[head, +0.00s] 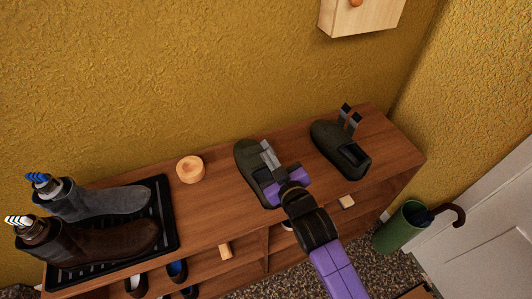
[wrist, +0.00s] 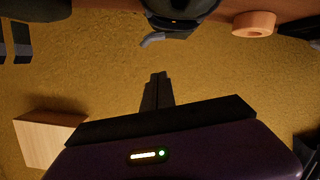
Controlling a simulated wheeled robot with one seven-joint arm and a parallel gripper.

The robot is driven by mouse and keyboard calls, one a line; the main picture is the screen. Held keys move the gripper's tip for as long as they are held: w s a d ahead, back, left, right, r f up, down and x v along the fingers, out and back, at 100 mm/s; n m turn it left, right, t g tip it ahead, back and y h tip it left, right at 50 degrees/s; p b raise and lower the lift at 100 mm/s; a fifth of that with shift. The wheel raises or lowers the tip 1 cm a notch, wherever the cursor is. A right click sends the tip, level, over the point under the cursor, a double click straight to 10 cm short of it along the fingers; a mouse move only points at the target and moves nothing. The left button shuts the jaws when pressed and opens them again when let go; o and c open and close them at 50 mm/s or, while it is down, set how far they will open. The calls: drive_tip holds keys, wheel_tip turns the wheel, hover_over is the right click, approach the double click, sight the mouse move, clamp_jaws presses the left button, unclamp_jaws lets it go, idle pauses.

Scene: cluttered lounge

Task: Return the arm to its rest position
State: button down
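My gripper (head: 275,170) is at the end of my purple and black arm, over the shelf's top and in front of the left dark shoe (head: 246,160). In the wrist view its two dark fingers (wrist: 157,90) lie close together, with nothing visible between them. A grey piece (wrist: 157,38) shows beyond the fingertips, beside a dark shoe (wrist: 180,12), with a visible gap between. In the head view my gripper hides part of the left shoe.
A wooden box (head: 360,14) hangs on the wall. A green umbrella stand (head: 398,230) is at the right.

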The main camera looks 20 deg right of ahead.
drive_tip(key=v, duration=0.5)
drive_tip(key=shift+r+b, duration=0.1)
drive_tip(key=shift+b, duration=0.2)
drive_tip(key=s+r+m+t, duration=0.1)
drive_tip(key=s+r+t, duration=0.1)
drive_tip(key=s+r, duration=0.35)
drive_tip(key=s+d+m+g, duration=0.1)
drive_tip(key=s+m+g, duration=0.1)
drive_tip(key=s, duration=2.7)
drive_tip(key=shift+s+f+m+g, duration=0.15)
drive_tip(key=shift+m+g, duration=0.15)
